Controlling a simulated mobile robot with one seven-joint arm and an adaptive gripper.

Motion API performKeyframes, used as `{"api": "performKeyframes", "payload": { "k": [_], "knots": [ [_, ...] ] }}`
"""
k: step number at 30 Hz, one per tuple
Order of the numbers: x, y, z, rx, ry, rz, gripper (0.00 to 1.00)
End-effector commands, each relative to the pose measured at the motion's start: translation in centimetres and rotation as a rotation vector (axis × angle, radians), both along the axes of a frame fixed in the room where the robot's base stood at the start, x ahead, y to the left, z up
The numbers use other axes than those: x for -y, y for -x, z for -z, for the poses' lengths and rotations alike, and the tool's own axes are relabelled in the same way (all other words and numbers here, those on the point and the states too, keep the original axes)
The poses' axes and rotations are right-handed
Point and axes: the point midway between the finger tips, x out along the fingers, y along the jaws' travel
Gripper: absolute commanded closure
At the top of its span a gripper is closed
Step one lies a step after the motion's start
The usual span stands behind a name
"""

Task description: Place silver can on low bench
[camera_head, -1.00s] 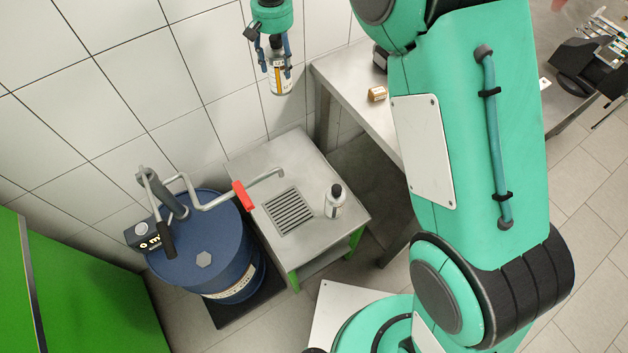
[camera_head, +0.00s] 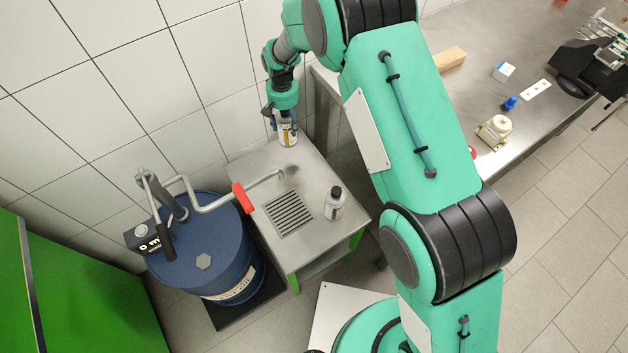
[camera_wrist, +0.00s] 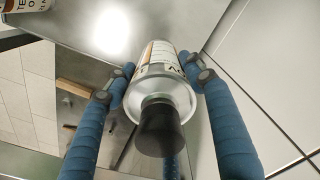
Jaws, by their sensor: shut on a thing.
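My gripper (camera_head: 277,118) is shut on the silver can (camera_head: 288,131), which has a black cap and a printed label. The can is upright above the back part of the low bench (camera_head: 258,165); I cannot tell whether its base touches the surface. In the wrist view the silver can (camera_wrist: 163,85) sits between the two blue fingers (camera_wrist: 165,82), cap toward the camera. The low bench has a steel top with a drain grate and green legs.
A second bottle (camera_head: 335,203) with a dark cap stands on the low bench's right side. A higher steel table (camera_head: 480,70) is on the right. The tiled wall is behind.

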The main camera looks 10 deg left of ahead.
Motion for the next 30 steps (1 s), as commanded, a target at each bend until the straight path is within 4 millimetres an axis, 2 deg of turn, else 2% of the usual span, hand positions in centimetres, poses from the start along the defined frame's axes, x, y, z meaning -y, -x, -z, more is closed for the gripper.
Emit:
{"api": "performKeyframes", "payload": {
  "k": [14, 17, 27, 30],
  "knots": [
    [0.0, -0.1, 0.5, 0.001, 0.000, 0.000, 0.92],
    [0.0, 0.0, 1.2, 0.000, 0.000, 0.000, 0.92],
    [0.0, 0.0, 5.6, 0.001, 0.000, 0.000, 0.92],
    [-0.1, -0.1, 6.3, 0.002, -0.001, 0.000, 0.92]
  ]
}}
